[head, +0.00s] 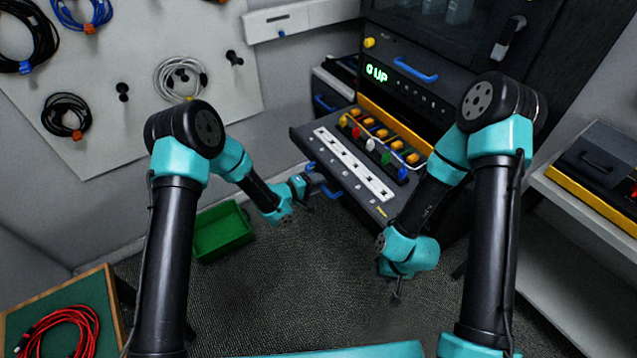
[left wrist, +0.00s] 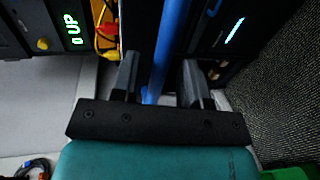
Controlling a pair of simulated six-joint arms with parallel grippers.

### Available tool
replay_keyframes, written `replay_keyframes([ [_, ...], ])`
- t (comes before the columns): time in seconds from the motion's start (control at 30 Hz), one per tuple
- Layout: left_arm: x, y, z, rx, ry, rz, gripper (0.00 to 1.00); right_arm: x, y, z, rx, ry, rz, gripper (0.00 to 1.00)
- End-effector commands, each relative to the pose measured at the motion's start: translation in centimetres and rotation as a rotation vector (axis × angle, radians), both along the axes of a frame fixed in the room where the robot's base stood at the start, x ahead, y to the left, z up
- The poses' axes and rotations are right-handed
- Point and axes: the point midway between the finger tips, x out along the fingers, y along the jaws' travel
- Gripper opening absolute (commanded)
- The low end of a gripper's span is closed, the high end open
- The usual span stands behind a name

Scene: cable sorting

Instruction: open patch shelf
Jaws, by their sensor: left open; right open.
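The patch shelf (head: 377,205) sticks out from the front of the dark rack (head: 436,117). It carries a white socket strip (head: 352,163) and a row of coloured plugs (head: 372,143). A blue handle (head: 331,193) is on its front edge. My left gripper (head: 320,186) is at this handle with its jaws open. In the left wrist view, the blue handle bar (left wrist: 170,40) lies between the two open fingers of the left gripper (left wrist: 160,82); contact cannot be told. My right gripper (head: 397,293) is open, low and empty in front of the shelf.
A rack display (head: 376,73) reads "0 UP", and another blue handle (head: 415,70) is beside it. A green bin (head: 222,231) stands on the floor. Coiled cables (head: 180,78) hang on the left wall board. A red cable (head: 62,332) lies at lower left. A side bench (head: 588,211) is at right.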

Motion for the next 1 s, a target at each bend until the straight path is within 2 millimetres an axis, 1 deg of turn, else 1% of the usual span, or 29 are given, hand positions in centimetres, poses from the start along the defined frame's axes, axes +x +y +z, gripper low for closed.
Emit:
replay_keyframes([
  [0.7, -6.0, 11.4, 2.7, -0.001, 0.001, 0.004, 0.41, 0.0, 0.0, 0.0, 0.000, 0.000, 0.000, 0.43],
  [0.83, -6.9, 13.0, 3.1, -0.001, 0.000, 0.002, 0.41, 0.0, 0.0, 0.0, 0.000, 0.000, 0.000, 0.43],
  [1.0, -7.5, 13.9, 3.3, -0.001, 0.000, 0.001, 0.41, 0.0, 0.0, 0.0, 0.000, 0.000, 0.000, 0.43],
])
